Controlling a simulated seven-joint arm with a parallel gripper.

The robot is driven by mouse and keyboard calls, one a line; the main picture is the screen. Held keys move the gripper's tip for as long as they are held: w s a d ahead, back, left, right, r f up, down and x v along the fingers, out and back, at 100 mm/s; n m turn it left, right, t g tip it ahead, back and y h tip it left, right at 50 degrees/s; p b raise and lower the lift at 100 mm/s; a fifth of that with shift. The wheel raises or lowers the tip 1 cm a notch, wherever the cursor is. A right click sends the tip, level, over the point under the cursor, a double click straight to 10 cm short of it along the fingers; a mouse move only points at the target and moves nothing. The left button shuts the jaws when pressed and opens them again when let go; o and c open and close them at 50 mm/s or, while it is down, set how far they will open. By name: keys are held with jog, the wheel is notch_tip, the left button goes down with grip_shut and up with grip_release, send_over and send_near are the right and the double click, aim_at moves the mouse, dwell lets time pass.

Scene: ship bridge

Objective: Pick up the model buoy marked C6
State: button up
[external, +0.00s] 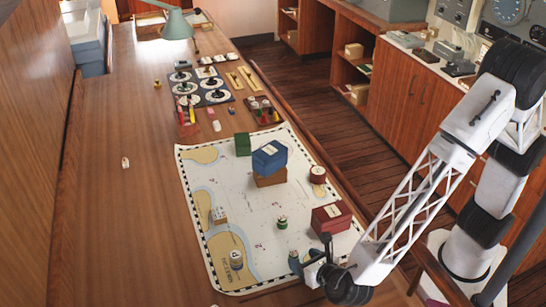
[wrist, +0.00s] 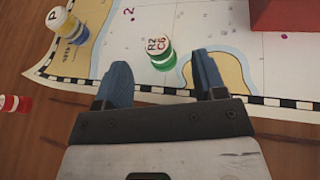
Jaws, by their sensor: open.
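A short green-and-white buoy (wrist: 160,55) with a white top lies just beyond my fingertips in the wrist view; its top reads R2 above C6. A green buoy (external: 294,260) beside my gripper in the external view looks like the same one, partly hidden by the gripper. My gripper (external: 318,268) is low over the chart's near edge. In the wrist view its two blue fingers (wrist: 162,82) are apart with nothing between them, and the buoy is ahead of the gap. Another green-and-white buoy (external: 282,222) stands farther up the chart; its mark is unreadable.
A yellow, blue and white buoy (wrist: 68,25) marked P stands to the left. A red-and-white piece (wrist: 15,103) lies at the left edge. A dark red box (external: 331,218) stands to the right on the chart (external: 240,215). A blue box (external: 270,156) is farther back.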

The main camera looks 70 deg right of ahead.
aim_at(297, 256)
jog(key=shift+w, duration=0.1)
jog(key=shift+x, duration=2.55)
jog(key=shift+f, duration=0.1)
jog(key=c, duration=1)
jog(key=shift+r, duration=5.1)
jog(key=shift+f, duration=0.1)
